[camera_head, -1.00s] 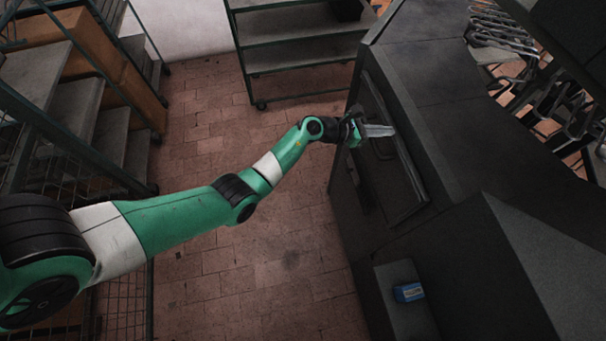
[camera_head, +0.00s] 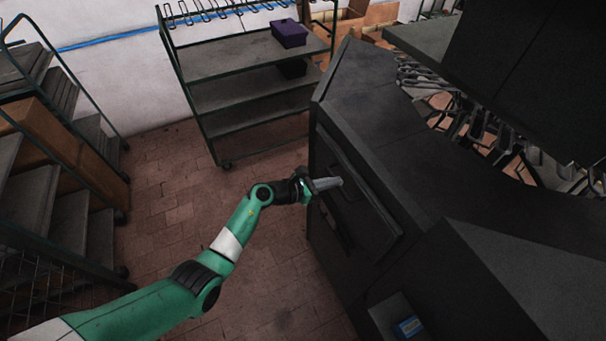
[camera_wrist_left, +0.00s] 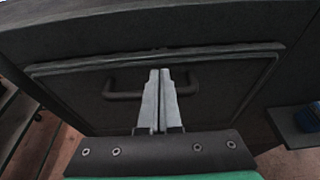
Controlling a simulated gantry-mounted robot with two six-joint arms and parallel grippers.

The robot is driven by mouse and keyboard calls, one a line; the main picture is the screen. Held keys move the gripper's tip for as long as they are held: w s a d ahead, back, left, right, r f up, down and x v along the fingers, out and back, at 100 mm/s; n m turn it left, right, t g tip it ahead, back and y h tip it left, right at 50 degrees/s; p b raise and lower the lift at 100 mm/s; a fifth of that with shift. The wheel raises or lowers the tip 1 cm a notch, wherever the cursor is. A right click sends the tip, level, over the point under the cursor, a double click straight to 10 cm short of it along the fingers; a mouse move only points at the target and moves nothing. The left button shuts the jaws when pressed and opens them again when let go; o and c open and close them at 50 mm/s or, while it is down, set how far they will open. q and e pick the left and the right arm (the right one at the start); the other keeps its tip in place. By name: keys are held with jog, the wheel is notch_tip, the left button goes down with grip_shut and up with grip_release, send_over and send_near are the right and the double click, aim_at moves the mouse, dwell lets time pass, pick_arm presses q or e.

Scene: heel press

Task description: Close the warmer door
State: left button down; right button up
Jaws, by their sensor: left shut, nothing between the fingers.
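The warmer door (camera_head: 362,215) is a dark flat panel on the side of the dark cabinet, seen from above in the head view. It fills the middle of the left wrist view (camera_wrist_left: 220,100), with a dark bar handle (camera_wrist_left: 125,96) across it. The door looks close to its frame, but I cannot tell whether it sits fully flush. My left gripper (camera_head: 338,182) is shut and empty, its pale fingers together (camera_wrist_left: 160,75) in front of the door at the handle's middle. I cannot tell whether the fingertips touch it. My right gripper is not in view.
The dark counter (camera_head: 375,120) runs above the door. A small blue box (camera_head: 409,327) lies on a low ledge to the near right. A shelf cart (camera_head: 245,95) stands behind, and a stepped rack (camera_head: 50,220) stands at left. The brick floor between is open.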

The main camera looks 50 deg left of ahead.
pick_arm(q)
jog(key=s+a+r+p, duration=0.1)
jog(key=s+r, duration=0.5)
jog(key=r, duration=0.1)
jog(key=shift+a+p, duration=0.3)
jog(key=shift+a, duration=0.05)
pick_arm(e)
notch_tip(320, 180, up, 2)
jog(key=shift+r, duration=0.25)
